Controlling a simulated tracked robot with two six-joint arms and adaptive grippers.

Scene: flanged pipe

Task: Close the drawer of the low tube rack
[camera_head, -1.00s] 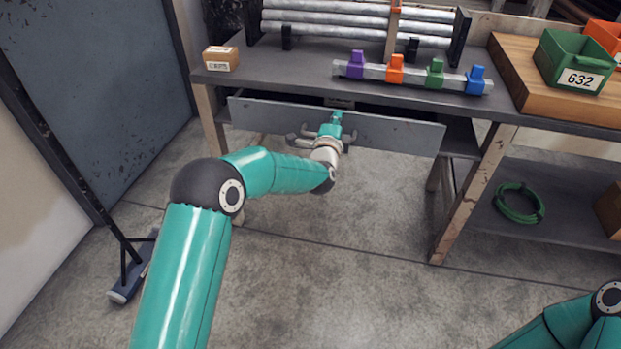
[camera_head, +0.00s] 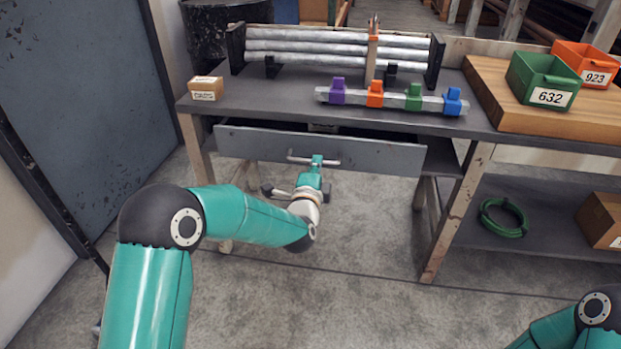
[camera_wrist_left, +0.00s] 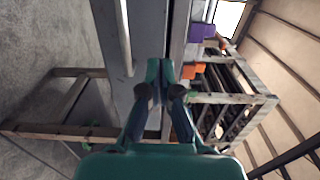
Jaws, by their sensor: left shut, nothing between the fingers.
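The grey drawer (camera_head: 250,143) hangs under the bench top and stands partly open, with a dark gap above its front. Its pale bar handle (camera_head: 300,157) is at the middle of the front. My left gripper (camera_head: 317,161) is shut and empty, its tips by the right part of the handle; whether they touch is unclear. In the left wrist view the shut fingers (camera_wrist_left: 160,70) lie over the drawer front (camera_wrist_left: 147,35), with the handle (camera_wrist_left: 124,38) to their left. My right gripper is out of view; only part of my right arm shows at the lower right.
The bench top holds a rack of metal tubes (camera_head: 310,48), a rail with coloured clamps (camera_head: 394,100), a small carton (camera_head: 206,88) and a green bin (camera_head: 543,78). A wooden leg (camera_head: 455,215) stands right of the drawer. Floor in front is clear.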

